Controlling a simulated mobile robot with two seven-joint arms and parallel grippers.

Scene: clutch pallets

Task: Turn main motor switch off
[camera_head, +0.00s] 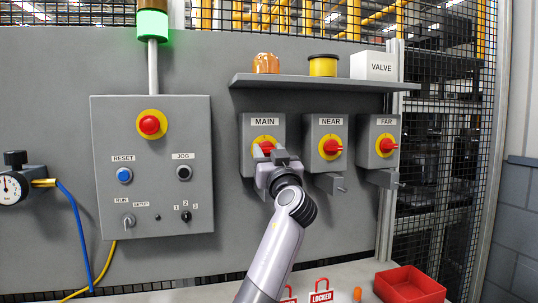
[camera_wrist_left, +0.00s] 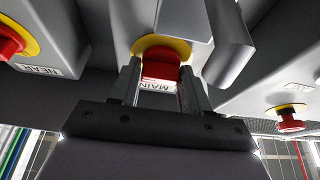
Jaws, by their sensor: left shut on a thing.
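The main motor switch (camera_head: 265,147) is a red handle on a yellow disc, on a grey box labelled MAIN. In the head view my left gripper (camera_head: 267,158) is at its front and covers its lower part. In the left wrist view the red handle (camera_wrist_left: 160,66) sits between the two fingers of my left gripper (camera_wrist_left: 160,78), which is shut on it. The yellow disc shows behind the handle. The handle's exact angle is hard to tell, because the fingers hide part of it. My right gripper is in neither view.
Similar switches NEAR (camera_head: 331,146) and FAR (camera_head: 386,145) stand to the right, with grey latch pieces below. A shelf (camera_head: 320,82) overhangs the boxes. A control panel (camera_head: 152,205) is at left. A red bin (camera_head: 409,287) and red LOCKED tags (camera_head: 321,296) lie below.

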